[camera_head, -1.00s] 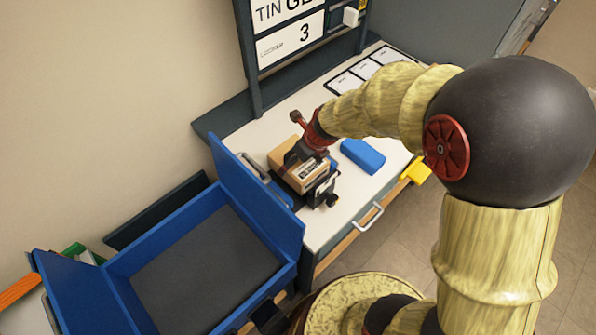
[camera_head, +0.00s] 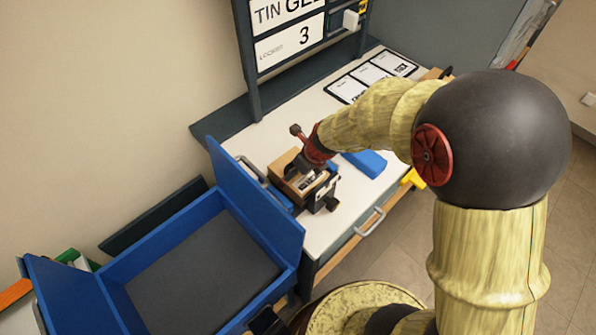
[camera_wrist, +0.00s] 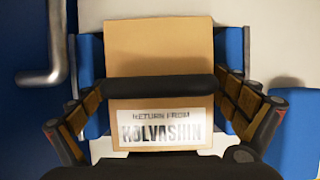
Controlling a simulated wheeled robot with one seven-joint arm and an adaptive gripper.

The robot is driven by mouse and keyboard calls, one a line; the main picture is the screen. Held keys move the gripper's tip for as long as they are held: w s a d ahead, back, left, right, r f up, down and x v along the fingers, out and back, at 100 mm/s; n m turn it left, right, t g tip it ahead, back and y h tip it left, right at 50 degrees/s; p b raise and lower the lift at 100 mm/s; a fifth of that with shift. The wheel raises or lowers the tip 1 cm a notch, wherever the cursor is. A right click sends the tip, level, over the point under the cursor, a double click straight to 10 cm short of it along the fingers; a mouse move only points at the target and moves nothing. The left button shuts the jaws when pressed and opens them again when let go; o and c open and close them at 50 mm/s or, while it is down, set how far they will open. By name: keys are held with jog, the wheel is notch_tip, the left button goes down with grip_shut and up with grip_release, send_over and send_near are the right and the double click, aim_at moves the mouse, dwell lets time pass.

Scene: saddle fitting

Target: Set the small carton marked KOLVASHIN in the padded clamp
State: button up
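The small tan carton (camera_head: 284,178) sits in the padded clamp (camera_head: 328,190) on the white bench. In the wrist view the carton (camera_wrist: 160,50) carries a white label reading RETURN FROM KOLVASHIN and lies between the clamp's two blue pads (camera_wrist: 232,55). A dark bar crosses the carton's face. My gripper (camera_head: 305,172) is directly over the carton. Its fingers show in the wrist view (camera_wrist: 158,98), spread to either side with visible gaps to the carton, so it is open. The carton's underside and its contact with the clamp are hidden.
A blue block (camera_head: 366,163) lies right of the clamp. A metal handle (camera_head: 252,169) and a large open blue bin (camera_head: 200,265) are to the left. A yellow object (camera_head: 412,179) is at the bench's front edge.

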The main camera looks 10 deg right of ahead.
jog(key=shift+r, duration=0.5)
jog(key=p+v, duration=0.5)
jog(key=v, duration=0.6)
jog(key=shift+s+d, duration=0.2)
jog(key=s+d+r+n+t+h, duration=0.1)
jog(key=s+d+r+n, duration=0.2)
jog(key=s+r+n, duration=0.6)
jog(key=s+d+r+n+t+h, duration=0.1)
jog(key=s+d+r+n, duration=0.3)
jog(key=s+r+n, duration=0.5)
jog(key=shift+s+r+n, duration=0.2)
jog(key=shift+r+n, duration=0.25)
jog(key=shift+n, duration=5.15)
jog(key=shift+d, duration=0.15)
jog(key=shift+c, duration=0.3)
